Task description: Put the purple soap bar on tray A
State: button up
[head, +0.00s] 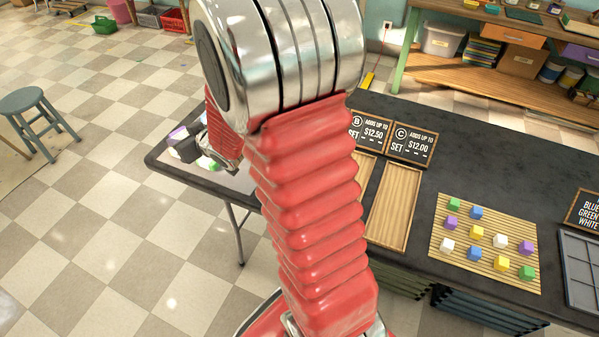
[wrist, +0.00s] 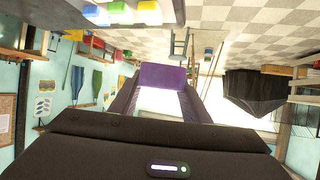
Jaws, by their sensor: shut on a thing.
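The purple soap bar (wrist: 163,77) sits between the fingertips of my gripper (wrist: 160,92) in the wrist view. My gripper is shut on it. In the head view my gripper is over the left end of the dark table, partly hidden by my arm. Tray A cannot be made out in the head view; my arm covers that part of the table. Wooden tray C (head: 394,207) shows in full right of my arm, and only a strip of tray B (head: 363,172) shows beside it.
A slatted mat (head: 462,262) with several coloured cubes lies right of tray C. Price signs B (head: 369,131) and C (head: 411,144) stand behind the trays. A grey compartment tray (head: 580,268) is at the far right. More coloured blocks (wrist: 119,8) show at the top of the wrist view.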

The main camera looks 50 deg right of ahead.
jog(key=s+d+f+n+y, duration=0.1)
jog(key=s+d+f, duration=0.1)
jog(key=s+d, duration=0.35)
jog(key=s+d+f+n+y, duration=0.1)
jog(key=s+d+f, duration=0.2)
jog(key=d, duration=0.5)
jog(key=s+d+f+y, duration=0.1)
jog(key=s+d+f, duration=0.1)
jog(key=s, duration=0.4)
jog(key=s+d+f+n+y, duration=0.1)
jog(key=s+d+f, duration=0.1)
jog(key=s, duration=0.5)
jog(key=shift+s+n+g, duration=0.15)
jog(key=shift+n+g, duration=0.15)
jog(key=shift+g, duration=0.1)
jog(key=shift+f, duration=0.15)
jog(key=shift+f, duration=2.9)
jog(key=shift+f, duration=0.1)
jog(key=shift+f, duration=1.95)
jog(key=shift+f, duration=0.1)
